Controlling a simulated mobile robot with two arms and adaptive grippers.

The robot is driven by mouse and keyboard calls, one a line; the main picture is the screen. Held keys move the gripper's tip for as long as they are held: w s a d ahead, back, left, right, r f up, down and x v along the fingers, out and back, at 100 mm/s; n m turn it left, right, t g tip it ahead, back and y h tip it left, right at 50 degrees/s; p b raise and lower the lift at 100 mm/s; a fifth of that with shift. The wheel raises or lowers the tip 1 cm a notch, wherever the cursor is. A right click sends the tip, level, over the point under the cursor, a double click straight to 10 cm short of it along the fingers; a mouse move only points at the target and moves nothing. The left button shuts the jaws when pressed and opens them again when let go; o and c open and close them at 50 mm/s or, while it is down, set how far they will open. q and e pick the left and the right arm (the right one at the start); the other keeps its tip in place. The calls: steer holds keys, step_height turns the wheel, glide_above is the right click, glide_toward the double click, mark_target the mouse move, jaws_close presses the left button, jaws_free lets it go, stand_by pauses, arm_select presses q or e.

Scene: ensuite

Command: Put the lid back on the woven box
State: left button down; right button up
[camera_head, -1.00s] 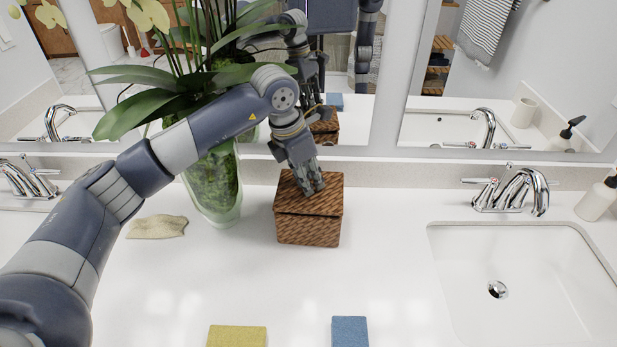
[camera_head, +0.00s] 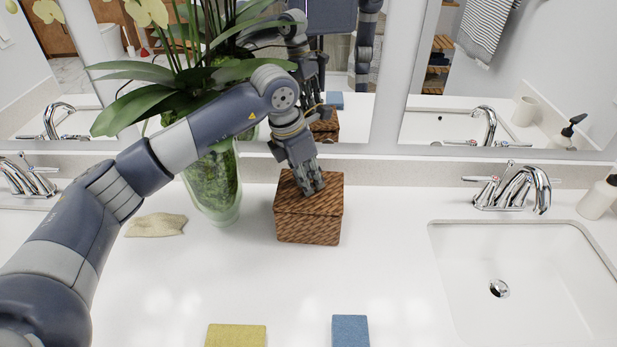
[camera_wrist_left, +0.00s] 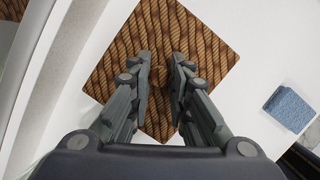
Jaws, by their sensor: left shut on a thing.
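The brown woven box (camera_head: 308,229) stands on the white counter, right of the glass vase. Its woven lid (camera_head: 325,192) lies on top, covering the opening, and looks level and lined up with the box walls. My left gripper (camera_head: 313,191) comes down from above onto the middle of the lid. In the left wrist view the lid (camera_wrist_left: 207,45) fills the middle, and the fingers (camera_wrist_left: 162,80) close from both sides on a small round knob (camera_wrist_left: 161,77) at its centre. My right gripper is not in view.
A glass vase with an orchid (camera_head: 213,185) stands close left of the box. A beige cloth (camera_head: 156,225) lies further left. A yellow sponge (camera_head: 236,336) and a blue sponge (camera_head: 350,332) lie at the front. A sink (camera_head: 525,265) is at right; a mirror is behind.

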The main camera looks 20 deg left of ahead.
arm_select(q)
steer(key=shift+f, duration=0.1)
steer(key=c, duration=1.4)
jaws_free()
steer(key=shift+o, duration=0.3)
steer(key=o, duration=0.4)
